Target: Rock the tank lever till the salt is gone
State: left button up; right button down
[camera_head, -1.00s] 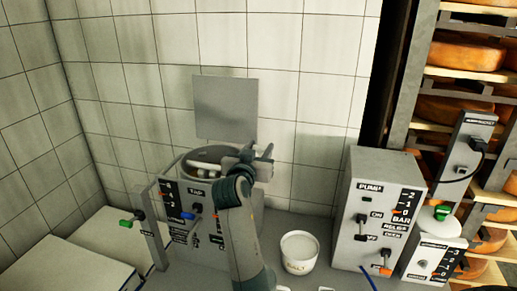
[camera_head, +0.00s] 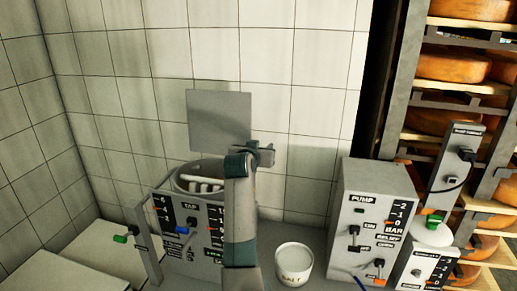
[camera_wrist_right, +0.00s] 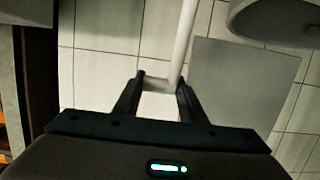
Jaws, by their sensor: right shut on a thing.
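The tank (camera_head: 215,238) stands against the tiled wall, with a "TAP" label and scales on its front. White tubular parts (camera_head: 203,185) show in its open round top. My right gripper (camera_head: 266,152) is beside the tank's top on the right, in front of the wall. In the right wrist view (camera_wrist_right: 158,90) its fingers are shut on the end of a pale rod (camera_wrist_right: 181,45), which looks like the tank lever. My arm hides part of the tank's right side in the head view. Any salt in the tank cannot be made out. My left gripper is out of view.
A white bucket (camera_head: 294,263) stands right of the tank. The pump box (camera_head: 365,208) with switches is further right, before shelves of cheese wheels (camera_head: 452,67). A grey panel (camera_head: 218,120) is behind the tank. A pale block (camera_head: 105,245) lies at left.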

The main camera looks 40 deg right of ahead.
jog(key=shift+w+d+f, duration=0.15)
jog(key=shift+d+f, duration=0.15)
jog(key=shift+d, duration=0.15)
jog(key=c, duration=1.3)
grip_release()
jog(key=shift+o, duration=0.5)
jog(key=shift+d, duration=0.15)
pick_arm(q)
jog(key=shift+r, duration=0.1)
